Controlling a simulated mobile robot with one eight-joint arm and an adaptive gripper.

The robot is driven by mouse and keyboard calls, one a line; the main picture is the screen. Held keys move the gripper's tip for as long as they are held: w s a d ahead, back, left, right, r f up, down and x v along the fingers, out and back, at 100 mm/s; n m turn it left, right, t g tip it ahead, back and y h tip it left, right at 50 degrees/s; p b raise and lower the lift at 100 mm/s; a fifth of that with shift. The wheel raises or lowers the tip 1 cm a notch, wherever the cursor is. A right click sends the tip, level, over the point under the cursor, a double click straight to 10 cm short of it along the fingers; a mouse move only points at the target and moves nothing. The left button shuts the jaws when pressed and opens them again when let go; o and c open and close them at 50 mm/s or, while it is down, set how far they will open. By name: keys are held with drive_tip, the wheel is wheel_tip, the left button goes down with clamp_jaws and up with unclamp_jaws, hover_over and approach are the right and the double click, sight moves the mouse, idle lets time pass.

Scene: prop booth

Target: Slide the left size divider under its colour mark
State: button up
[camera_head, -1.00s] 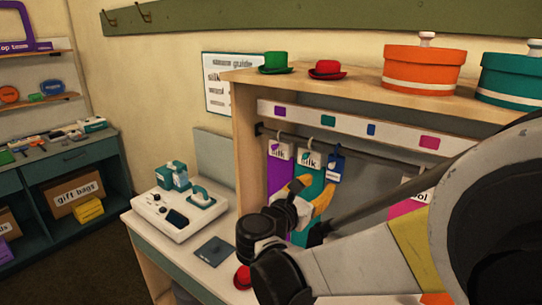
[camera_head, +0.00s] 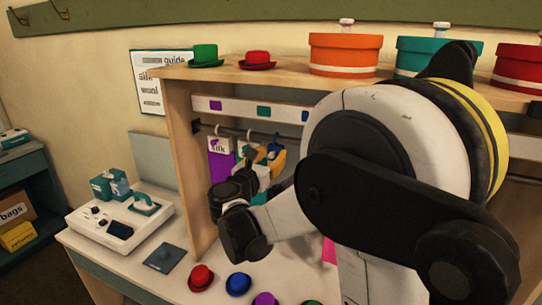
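A blue tag-like divider (camera_head: 274,151) hangs on the dark rail (camera_head: 234,132). Its lower part is hidden. The white strip above carries a purple mark (camera_head: 216,105), a teal mark (camera_head: 264,111) and a blue mark (camera_head: 305,116). The blue divider hangs below the strip, left of the blue mark. My gripper (camera_head: 274,158), with yellow fingers, is at the blue divider. Whether its fingers touch or grip the divider cannot be told. My arm hides the right part of the rail and any other divider there.
Small hats, including a red one (camera_head: 201,278), lie on the counter. A white device (camera_head: 120,222) stands left. Hats and round boxes fill the top shelf.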

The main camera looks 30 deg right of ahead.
clamp_jaws()
drive_tip(key=s+d, duration=0.5)
drive_tip(key=s, duration=0.1)
drive_tip(key=shift+s+d, duration=0.15)
drive_tip(key=shift+s, duration=0.15)
unclamp_jaws()
